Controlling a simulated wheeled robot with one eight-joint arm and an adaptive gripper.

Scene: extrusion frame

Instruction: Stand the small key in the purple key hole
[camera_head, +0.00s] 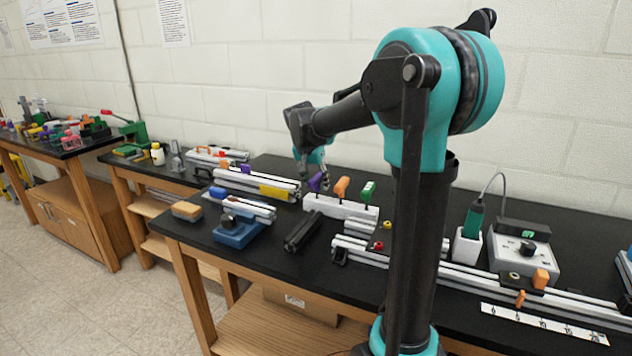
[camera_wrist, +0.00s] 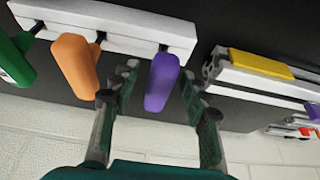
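A white block (camera_head: 350,209) holds a row of keys with coloured handles. The purple-handled key (camera_head: 316,181) is at its left end, with the orange one (camera_head: 341,187) and the green one (camera_head: 367,191) beside it. The wrist view shows the purple handle (camera_wrist: 162,82) on a dark shaft that meets the white block (camera_wrist: 130,25). My gripper (camera_wrist: 159,78) is open, with one finger on each side of the purple handle and a visible gap on the left. I cannot make out a separate purple key hole or tell which key is the small one.
The orange handle (camera_wrist: 76,64) is just outside my left finger in the wrist view. A grey control box (camera_head: 524,258) is at the right.

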